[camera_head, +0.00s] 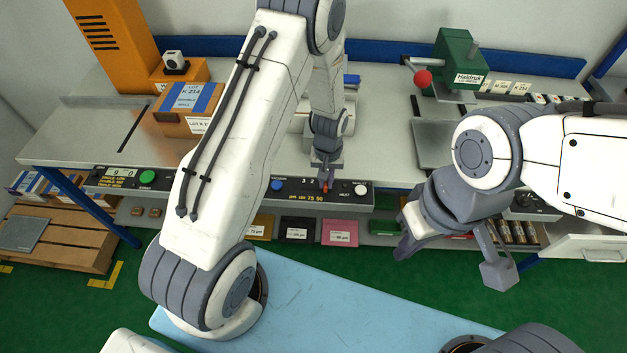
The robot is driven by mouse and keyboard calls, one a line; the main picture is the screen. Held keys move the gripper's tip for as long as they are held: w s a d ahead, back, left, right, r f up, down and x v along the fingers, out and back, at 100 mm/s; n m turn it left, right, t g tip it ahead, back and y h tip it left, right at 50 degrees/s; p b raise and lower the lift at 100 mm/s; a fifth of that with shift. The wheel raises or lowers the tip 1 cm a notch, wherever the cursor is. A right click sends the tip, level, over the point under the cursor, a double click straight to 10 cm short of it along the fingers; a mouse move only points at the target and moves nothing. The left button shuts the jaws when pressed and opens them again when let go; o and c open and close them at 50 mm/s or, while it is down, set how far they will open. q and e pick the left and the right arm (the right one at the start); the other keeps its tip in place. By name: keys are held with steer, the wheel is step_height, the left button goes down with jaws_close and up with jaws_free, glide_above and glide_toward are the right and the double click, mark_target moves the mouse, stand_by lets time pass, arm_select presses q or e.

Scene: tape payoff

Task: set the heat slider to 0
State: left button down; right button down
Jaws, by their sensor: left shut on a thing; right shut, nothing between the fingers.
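The dark control panel (300,191) runs along the front edge of the bench, with a blue button, a white button and small printed figures. My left gripper (325,177) reaches down onto this panel, between the two buttons. It is shut on a small red piece (325,188), which appears to be the heat slider's knob. The fingers cover most of the knob and its track, and its exact setting cannot be read. My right gripper (404,249) is shut and empty, in front of the bench to the right, away from the panel.
A green press (460,62) with a red ball handle stands at the back right. A cardboard box (188,107) and an orange machine (112,40) stand at the left. Coloured boxes (340,232) sit on the shelf below the panel. An open drawer (590,247) juts out at right.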

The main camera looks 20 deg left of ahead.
mark_target(330, 191)
arm_select(q)
steer(key=shift+w+d, duration=0.2)
steer(key=shift+d, duration=0.5)
steer(key=c, duration=0.9)
jaws_free()
steer(key=shift+d, duration=0.1)
steer(key=shift+r, duration=0.15)
steer(key=shift+r, duration=0.3)
step_height(330, 191, up, 10)
steer(key=shift+f+b, duration=0.15)
steer(key=shift+b, duration=0.85)
